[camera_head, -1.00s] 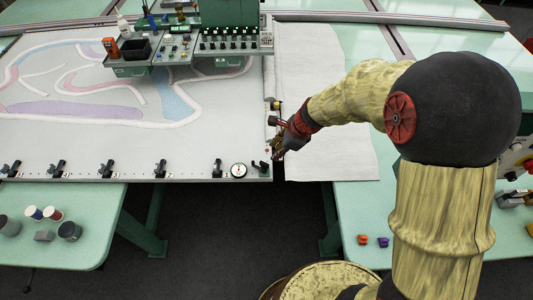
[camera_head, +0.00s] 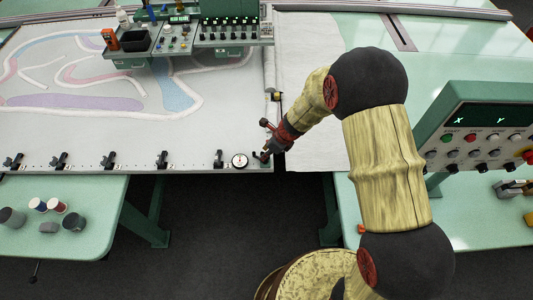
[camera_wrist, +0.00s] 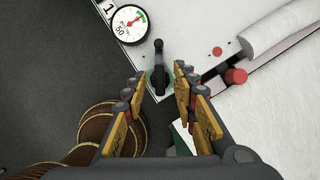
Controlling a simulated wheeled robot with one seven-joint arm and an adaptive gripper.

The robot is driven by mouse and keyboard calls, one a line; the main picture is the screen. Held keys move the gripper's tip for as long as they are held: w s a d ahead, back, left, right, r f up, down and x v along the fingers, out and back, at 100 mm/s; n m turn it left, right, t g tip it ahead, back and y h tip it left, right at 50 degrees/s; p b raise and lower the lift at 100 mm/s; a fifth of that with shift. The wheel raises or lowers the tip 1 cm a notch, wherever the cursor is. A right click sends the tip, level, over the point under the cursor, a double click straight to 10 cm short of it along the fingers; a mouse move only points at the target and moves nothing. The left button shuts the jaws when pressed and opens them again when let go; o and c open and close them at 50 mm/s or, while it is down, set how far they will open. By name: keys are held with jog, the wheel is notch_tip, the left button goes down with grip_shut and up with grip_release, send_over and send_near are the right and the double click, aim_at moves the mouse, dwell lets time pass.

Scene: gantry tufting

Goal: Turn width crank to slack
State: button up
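The crank (camera_wrist: 158,62) is a small black handle on the near right corner of the white frame (camera_wrist: 195,35); in the wrist view it points away from me. I take it for the width crank; no label on it is legible. A round dial (camera_wrist: 130,24) with a green and red mark sits to its left; it also shows in the head view (camera_head: 240,160). My gripper (camera_wrist: 157,84) is open, with its fingers to either side of the crank's near end. I cannot tell whether they touch it. In the head view my gripper (camera_head: 267,151) partly hides the crank.
A red knob (camera_wrist: 236,76) stands right of the crank, near a white fabric roll (camera_wrist: 275,30). Several black clamps (camera_head: 162,159) line the frame's front edge. A control panel (camera_head: 480,120) stands at right. Cups and spools (camera_head: 57,205) are on the left table.

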jog(key=shift+c, duration=1.3)
jog(key=c, duration=0.4)
grip_shut()
